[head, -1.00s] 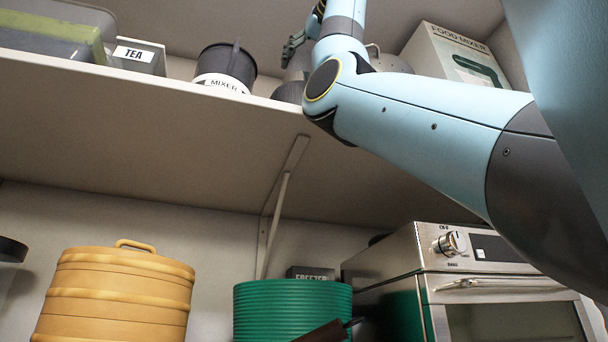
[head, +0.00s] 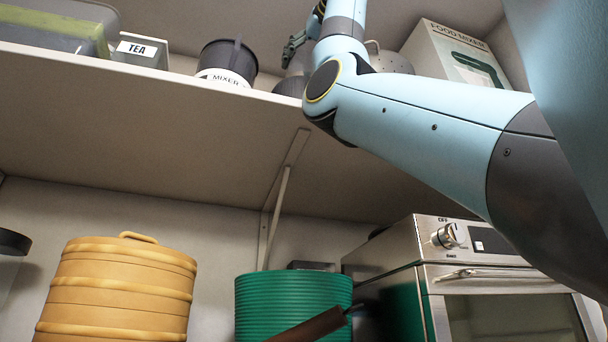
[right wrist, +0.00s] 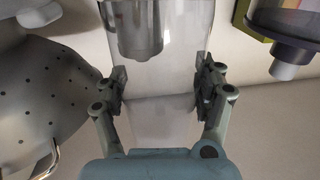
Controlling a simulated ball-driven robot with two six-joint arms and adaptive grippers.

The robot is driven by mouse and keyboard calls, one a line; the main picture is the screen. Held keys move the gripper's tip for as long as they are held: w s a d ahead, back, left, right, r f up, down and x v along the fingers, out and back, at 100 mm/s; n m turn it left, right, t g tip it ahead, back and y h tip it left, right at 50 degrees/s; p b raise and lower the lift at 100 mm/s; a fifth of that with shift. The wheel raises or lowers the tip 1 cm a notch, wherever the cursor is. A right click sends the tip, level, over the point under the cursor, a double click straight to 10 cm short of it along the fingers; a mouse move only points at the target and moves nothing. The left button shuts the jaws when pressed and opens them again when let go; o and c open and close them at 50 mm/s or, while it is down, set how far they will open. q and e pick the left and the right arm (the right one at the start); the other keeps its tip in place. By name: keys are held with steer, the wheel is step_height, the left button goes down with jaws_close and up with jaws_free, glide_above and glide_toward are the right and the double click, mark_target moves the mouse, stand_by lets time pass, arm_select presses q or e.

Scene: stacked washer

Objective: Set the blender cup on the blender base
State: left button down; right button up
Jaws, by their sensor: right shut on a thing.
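My right gripper (right wrist: 160,88) is shut on a clear, see-through vessel, which I take to be the blender cup (right wrist: 158,75); one finger presses on each side. A shiny metal cylinder (right wrist: 140,30) shows at the top of the right wrist view, overlapping the cup; I cannot tell whether it is inside or behind it. In the head view my right gripper (head: 294,46) is small and partly hidden by my arm, above the high shelf. I cannot surely make out the blender base; a dark ribbed object (head: 289,87) stands beside my arm, partly covered. My left gripper is not in view.
A perforated colander (right wrist: 45,85) is close left of the gripper. Below are a steel oven (head: 400,265) and green stack (head: 293,300).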

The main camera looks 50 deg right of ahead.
steer(key=shift+w+a+f+b, duration=0.1)
steer(key=shift+a+f+b, duration=0.05)
steer(key=shift+f+b, duration=0.3)
steer(key=o, duration=1.4)
steer(key=shift+c, duration=0.2)
steer(key=shift+d, duration=0.2)
steer(key=shift+v, duration=0.9)
steer(key=b+v, duration=0.2)
steer(key=v, duration=0.7)
steer(key=shift+s+a, duration=0.1)
steer(key=shift+s, duration=0.15)
